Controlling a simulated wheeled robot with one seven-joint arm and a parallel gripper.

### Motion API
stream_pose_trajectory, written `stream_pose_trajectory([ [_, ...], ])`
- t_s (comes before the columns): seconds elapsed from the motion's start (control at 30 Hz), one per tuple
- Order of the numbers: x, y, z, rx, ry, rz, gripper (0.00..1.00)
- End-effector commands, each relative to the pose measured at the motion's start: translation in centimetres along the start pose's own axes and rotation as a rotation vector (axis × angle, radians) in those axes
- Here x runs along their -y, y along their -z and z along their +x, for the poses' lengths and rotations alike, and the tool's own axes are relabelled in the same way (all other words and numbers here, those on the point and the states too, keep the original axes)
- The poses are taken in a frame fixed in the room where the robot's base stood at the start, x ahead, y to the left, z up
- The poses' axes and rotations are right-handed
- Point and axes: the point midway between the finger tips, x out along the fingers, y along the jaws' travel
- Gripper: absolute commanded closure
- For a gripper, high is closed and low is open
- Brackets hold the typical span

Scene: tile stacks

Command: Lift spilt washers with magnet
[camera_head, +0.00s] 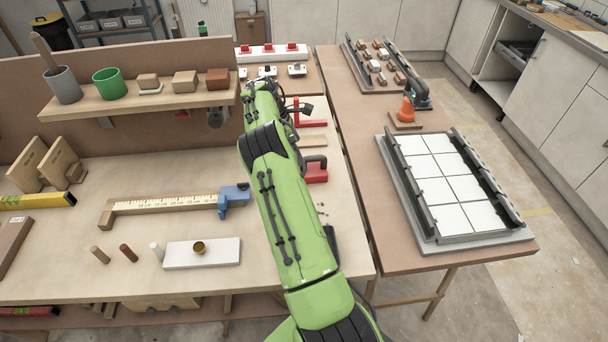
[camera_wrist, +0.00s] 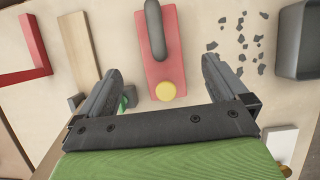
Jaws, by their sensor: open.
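A red block with a dark handle and a yellow button, which looks like the magnet (camera_wrist: 167,65), lies on the bench. In the head view the magnet (camera_head: 316,174) shows just right of my arm. My gripper (camera_wrist: 160,67) is open and empty, with its fingers on either side of the magnet in the wrist view, apart from it. Small dark pieces, likely the washers (camera_wrist: 241,39), lie scattered to the magnet's right. In the head view my arm hides part of this area, and my fingertips cannot be made out there.
A dark grey tray (camera_wrist: 296,67) stands beyond the scattered pieces. A red L-shaped piece (camera_wrist: 36,50) and a wooden strip (camera_wrist: 77,47) lie left of the magnet. A shelf (camera_head: 135,101) with pots and blocks is on the left.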

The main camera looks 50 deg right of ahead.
Motion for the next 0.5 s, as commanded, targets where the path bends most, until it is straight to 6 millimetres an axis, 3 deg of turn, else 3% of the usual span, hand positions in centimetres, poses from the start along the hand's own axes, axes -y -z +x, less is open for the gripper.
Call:
stream_pose_trajectory([
  [0.1, 0.0, 0.1, 2.9, -0.001, 0.002, 0.001, 0.0],
  [0.37, 0.0, 0.2, 5.7, -0.002, 0.0, 0.002, 0.0],
  [0.5, 0.0, 0.3, 8.4, -0.001, 0.001, 0.003, 0.0],
])
